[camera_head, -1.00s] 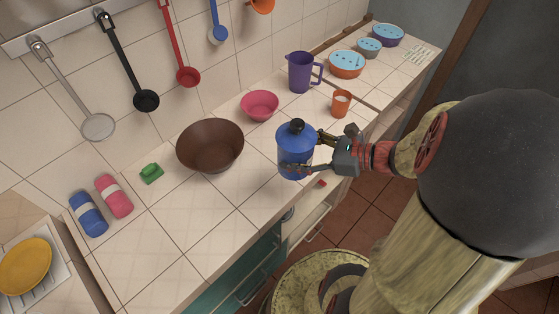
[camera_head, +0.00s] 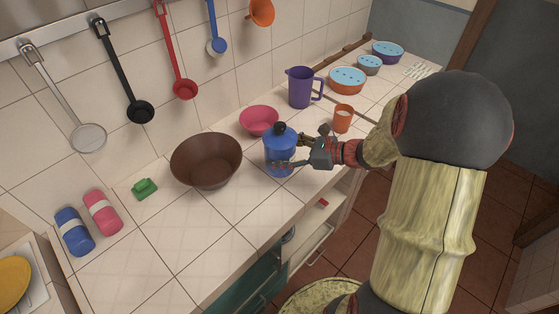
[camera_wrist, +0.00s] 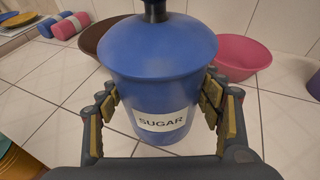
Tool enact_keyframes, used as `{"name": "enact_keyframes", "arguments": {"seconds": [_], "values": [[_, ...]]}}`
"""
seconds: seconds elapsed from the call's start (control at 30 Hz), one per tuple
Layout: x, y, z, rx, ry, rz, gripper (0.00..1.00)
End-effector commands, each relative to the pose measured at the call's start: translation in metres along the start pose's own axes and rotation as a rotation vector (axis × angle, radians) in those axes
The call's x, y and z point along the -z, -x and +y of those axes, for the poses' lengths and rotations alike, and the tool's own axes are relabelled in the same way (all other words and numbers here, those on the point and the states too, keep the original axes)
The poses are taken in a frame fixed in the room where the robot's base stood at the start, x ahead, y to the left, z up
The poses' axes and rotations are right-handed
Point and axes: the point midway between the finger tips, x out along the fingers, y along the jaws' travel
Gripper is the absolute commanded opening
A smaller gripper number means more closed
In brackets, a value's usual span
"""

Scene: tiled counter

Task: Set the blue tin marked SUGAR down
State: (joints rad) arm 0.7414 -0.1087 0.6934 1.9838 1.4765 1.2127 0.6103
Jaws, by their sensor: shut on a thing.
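The blue tin (camera_head: 279,158) has a dark knob on its lid and stands upright near the counter's front edge. It fills the middle of the wrist view (camera_wrist: 160,70), where its white label reads SUGAR. My gripper (camera_head: 290,153) is shut on the tin from the right, with one finger on each side of its body in the wrist view (camera_wrist: 160,98). The tin's base is close to the tiles; I cannot tell whether it touches them.
A brown bowl (camera_head: 206,163) is left of the tin, and a pink bowl (camera_head: 259,121) is behind it. A purple jug (camera_head: 301,88) and an orange cup (camera_head: 343,118) stand behind to the right. The counter (camera_head: 215,225) is clear at the front left.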

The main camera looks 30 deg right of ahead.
Motion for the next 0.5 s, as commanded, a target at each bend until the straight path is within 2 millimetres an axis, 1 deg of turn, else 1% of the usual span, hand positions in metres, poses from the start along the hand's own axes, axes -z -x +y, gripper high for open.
{"name": "enact_keyframes", "arguments": {"seconds": [0.1,0.2,0.27,0.33,0.5], "values": [[0.01,-0.009,-0.006,-0.001,-0.002,-0.001,0.27],[0.027,-0.014,-0.005,0.0,-0.003,-0.001,0.27],[0.033,-0.016,-0.005,0.0,-0.002,-0.001,0.27],[0.036,-0.017,-0.005,0.001,-0.001,-0.001,0.27],[0.034,-0.016,-0.005,0.001,0.0,-0.001,0.27]]}}
